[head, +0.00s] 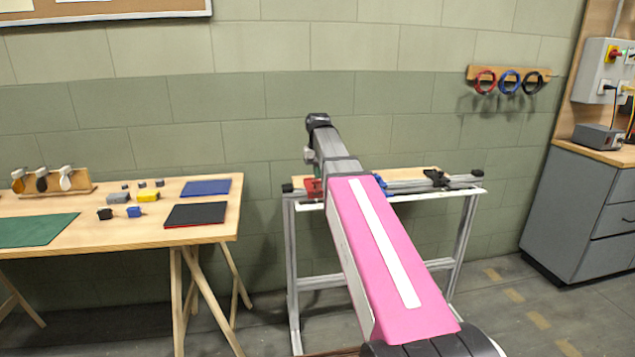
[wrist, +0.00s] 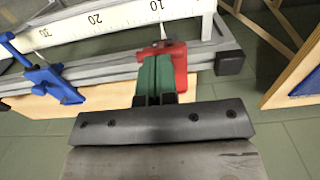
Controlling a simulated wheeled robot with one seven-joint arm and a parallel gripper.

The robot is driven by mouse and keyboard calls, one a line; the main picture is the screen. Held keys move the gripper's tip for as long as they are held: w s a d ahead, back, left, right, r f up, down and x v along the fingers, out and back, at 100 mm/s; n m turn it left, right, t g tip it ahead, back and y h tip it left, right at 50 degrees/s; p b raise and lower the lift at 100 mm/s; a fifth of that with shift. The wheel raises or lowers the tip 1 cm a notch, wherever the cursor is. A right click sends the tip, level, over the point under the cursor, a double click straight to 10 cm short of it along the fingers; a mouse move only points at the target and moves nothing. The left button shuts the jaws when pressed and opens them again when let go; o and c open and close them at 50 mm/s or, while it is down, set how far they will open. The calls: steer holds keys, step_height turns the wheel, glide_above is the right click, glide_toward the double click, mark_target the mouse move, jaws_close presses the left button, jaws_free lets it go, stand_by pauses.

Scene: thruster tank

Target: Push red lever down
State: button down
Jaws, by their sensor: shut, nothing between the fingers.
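The red lever part (wrist: 179,64) is mounted on the grey metal rail near its right end in the wrist view. In the head view the red part (head: 313,188) is at the left end of the rail stand, partly covered by my arm. My gripper (wrist: 155,62) has its green fingers together with nothing between them. The fingers overlap the left side of the red part in the wrist view. I cannot tell whether they touch it. My fingers are not clearly visible in the head view.
A blue clamp (wrist: 50,80) sits on the rail to the left, beside a white numbered scale (wrist: 110,18). A wooden table (head: 120,225) with small blocks stands left of the stand. A grey cabinet (head: 580,215) is at the right. Floor shows between them.

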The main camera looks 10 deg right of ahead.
steer(key=shift+f, duration=0.3)
steer(key=shift+s+f, duration=0.1)
steer(key=shift+s, duration=0.05)
stand_by(0.4)
step_height(320, 180, up, 9)
stand_by(1.2)
